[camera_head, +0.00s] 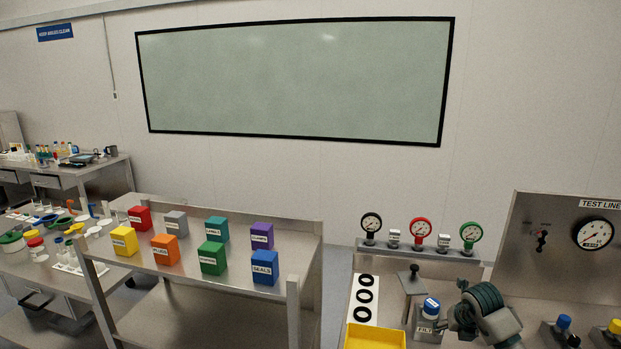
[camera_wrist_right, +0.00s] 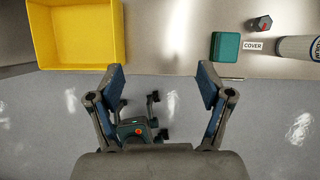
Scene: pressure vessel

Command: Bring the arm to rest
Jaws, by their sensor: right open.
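My right gripper (camera_wrist_right: 161,70) shows in the wrist view with its two blue-padded fingers spread wide and nothing between them. It is over the front edge of the steel bench (camera_wrist_right: 170,40), with grey floor visible below and between the fingers. In the head view, a grey and dark teal part at the lower right looks like my right arm; its fingers cannot be made out there. My left gripper is not in view.
A yellow bin (camera_wrist_right: 78,35) is left of the fingers; it also shows in the head view (camera_head: 375,337). A teal block (camera_wrist_right: 225,47), a COVER label and a white cylinder (camera_wrist_right: 298,49) lie right. Gauges and a test panel (camera_head: 560,240) stand behind the bench.

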